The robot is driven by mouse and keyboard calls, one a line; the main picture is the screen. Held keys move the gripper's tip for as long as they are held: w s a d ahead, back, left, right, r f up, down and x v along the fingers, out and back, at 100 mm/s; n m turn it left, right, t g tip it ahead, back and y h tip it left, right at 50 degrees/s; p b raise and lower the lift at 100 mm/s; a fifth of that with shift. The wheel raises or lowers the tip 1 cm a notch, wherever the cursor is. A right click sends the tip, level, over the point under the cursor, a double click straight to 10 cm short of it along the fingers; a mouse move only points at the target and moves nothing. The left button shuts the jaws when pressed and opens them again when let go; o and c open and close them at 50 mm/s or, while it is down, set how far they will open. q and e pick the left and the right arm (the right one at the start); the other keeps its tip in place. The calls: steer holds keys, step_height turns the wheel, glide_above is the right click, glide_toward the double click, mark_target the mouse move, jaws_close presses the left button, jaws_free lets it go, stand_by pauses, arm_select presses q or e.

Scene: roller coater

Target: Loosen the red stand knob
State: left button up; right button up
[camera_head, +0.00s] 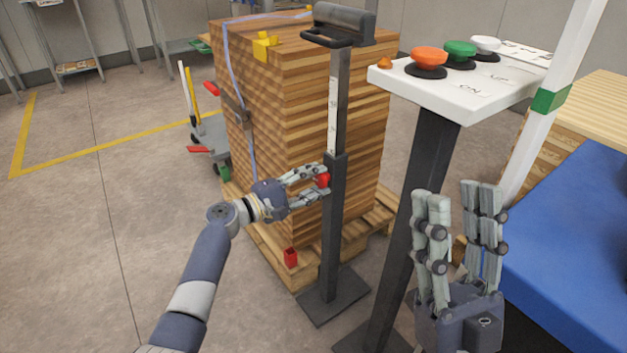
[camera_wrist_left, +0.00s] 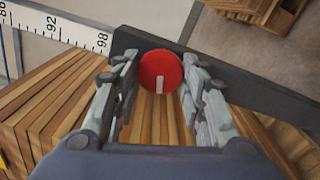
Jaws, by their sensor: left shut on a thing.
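The red stand knob (camera_head: 323,180) sits on the side of the dark upright stand (camera_head: 333,225) in the head view. In the left wrist view the knob (camera_wrist_left: 160,72) is a round red disc with a pale mark pointing down. My left gripper (camera_head: 322,182) has its fingers on either side of the knob, closed on it; the left wrist view shows the fingers (camera_wrist_left: 161,80) flanking its edges. My right gripper (camera_head: 460,195) points upward at the lower right, its fingers spread apart and empty.
A stack of wooden boards (camera_head: 300,110) on a pallet stands behind the stand. A white panel (camera_head: 470,88) with orange, green and white buttons stands to the right. A blue surface (camera_head: 575,235) lies at far right.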

arm_select(q)
steer(key=o, duration=1)
steer(key=shift+o, duration=0.2)
steer(key=shift+a, duration=0.15)
steer(key=v, duration=1.2)
steer(key=shift+f, duration=0.1)
